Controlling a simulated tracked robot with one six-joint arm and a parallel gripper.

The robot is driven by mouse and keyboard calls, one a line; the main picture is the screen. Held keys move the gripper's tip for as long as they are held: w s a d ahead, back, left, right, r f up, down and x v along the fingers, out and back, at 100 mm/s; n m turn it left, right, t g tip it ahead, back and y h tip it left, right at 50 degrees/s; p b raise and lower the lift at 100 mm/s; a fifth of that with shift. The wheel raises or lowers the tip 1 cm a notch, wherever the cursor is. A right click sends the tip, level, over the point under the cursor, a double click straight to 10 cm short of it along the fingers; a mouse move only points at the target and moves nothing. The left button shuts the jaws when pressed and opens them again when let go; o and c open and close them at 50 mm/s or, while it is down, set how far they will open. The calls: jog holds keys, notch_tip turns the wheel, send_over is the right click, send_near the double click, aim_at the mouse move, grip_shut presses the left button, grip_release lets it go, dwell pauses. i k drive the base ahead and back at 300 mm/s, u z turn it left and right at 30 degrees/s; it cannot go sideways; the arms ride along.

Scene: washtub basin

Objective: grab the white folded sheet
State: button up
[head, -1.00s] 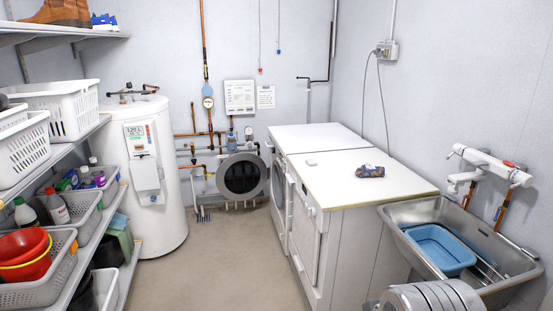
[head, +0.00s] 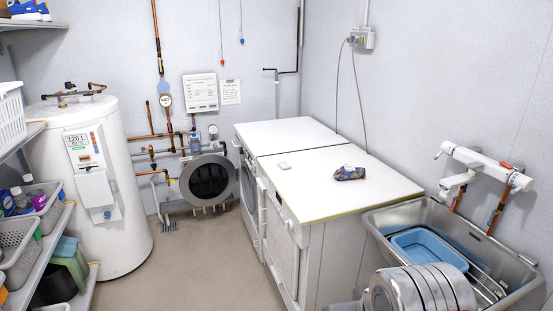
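I cannot make out a white folded sheet in the head view. A small pale flat item (head: 284,165) lies on the white machine top (head: 325,160), too small to identify. A patterned blue-brown bundle (head: 350,173) lies to its right on the same top. My gripper is not in view. A silver ribbed part of my arm shows at the bottom right, in front of the sink.
A metal sink (head: 380,222) with a blue basin (head: 428,247) stands at the right, under a white tap unit (head: 486,166). A white water heater (head: 90,190) and loaded shelves (head: 48,262) line the left. The floor (head: 190,260) between is clear.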

aim_at(285, 165)
jog(key=u, duration=0.3)
jog(key=i, duration=0.7)
jog(key=u, duration=0.9)
jog(key=i, duration=2.35)
jog(key=z, duration=0.4)
